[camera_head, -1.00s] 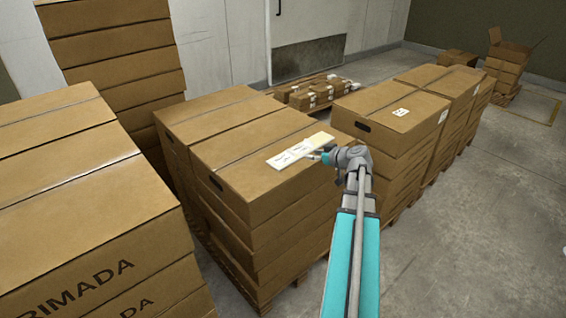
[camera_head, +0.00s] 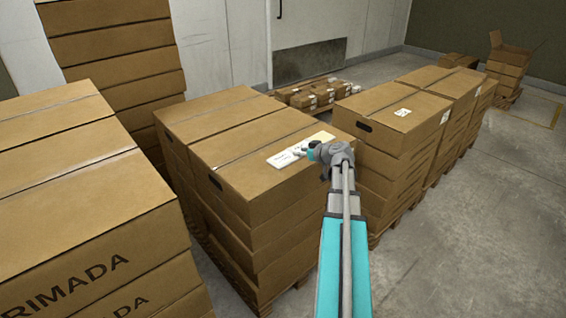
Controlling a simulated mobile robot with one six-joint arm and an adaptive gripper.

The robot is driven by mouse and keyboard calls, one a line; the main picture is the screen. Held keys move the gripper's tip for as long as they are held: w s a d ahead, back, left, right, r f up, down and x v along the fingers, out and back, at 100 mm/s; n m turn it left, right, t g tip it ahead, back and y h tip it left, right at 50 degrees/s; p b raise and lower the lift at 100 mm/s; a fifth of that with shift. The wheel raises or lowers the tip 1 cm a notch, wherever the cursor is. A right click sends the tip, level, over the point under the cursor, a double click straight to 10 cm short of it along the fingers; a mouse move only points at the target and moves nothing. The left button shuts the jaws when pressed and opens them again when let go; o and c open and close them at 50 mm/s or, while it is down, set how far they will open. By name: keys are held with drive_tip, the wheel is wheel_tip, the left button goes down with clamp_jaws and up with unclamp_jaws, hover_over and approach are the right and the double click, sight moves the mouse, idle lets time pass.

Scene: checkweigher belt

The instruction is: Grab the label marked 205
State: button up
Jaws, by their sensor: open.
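Pale labels lie on top of a brown carton (camera_head: 240,180) in the middle stack. The nearest white label (camera_head: 284,160) shows most clearly, and a cream one (camera_head: 321,137) shows behind my gripper. Their print is too small to read, so I cannot tell which is marked 205. My gripper (camera_head: 300,152) is over the labels, at or just above the carton top, with its tip pointing left. It is open, holds nothing I can see, and hides part of the labels. I cannot tell whether it touches them.
Tall carton stacks stand at the front left (camera_head: 90,210) and back left (camera_head: 115,55). Another row of cartons (camera_head: 385,100) on pallets stands to the right. Small boxes (camera_head: 312,97) lie on a pallet behind. The floor (camera_head: 480,220) at the right is clear.

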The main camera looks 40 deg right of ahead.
sight(291, 154)
drive_tip(key=shift+w+f, duration=0.15)
drive_tip(key=shift+w, duration=0.25)
drive_tip(key=shift+b+x, duration=0.95)
drive_tip(key=shift+x, duration=1.7)
drive_tip(key=shift+d, duration=0.15)
clamp_jaws()
